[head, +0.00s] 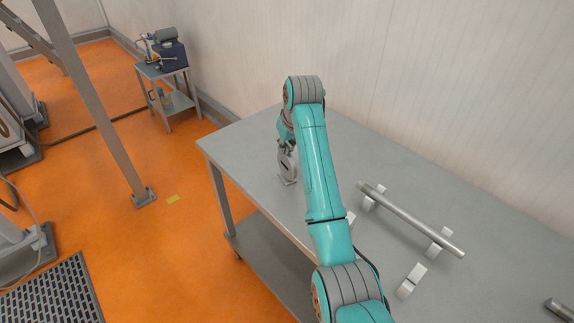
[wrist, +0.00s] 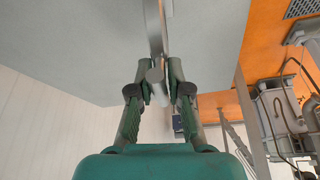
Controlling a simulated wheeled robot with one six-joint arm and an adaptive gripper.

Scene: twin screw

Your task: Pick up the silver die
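The silver die (head: 287,164) is a round grey disc at the far left part of the table, standing on edge. In the wrist view it shows nearly edge-on (wrist: 154,32), with a short grey stub pointing back between the fingers. My gripper (head: 285,143) comes down on it from above. In the wrist view my gripper's fingers (wrist: 158,80) are drawn close together, one on each side of the stub, and look shut on it. My arm hides part of the table in the head view.
The grey table (head: 250,140) has bare room around the die, with a wall behind. To the right, a long metal rod (head: 410,218) lies on light supports. A light block (head: 411,281) lies nearer. A small side table (head: 170,95) stands far off.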

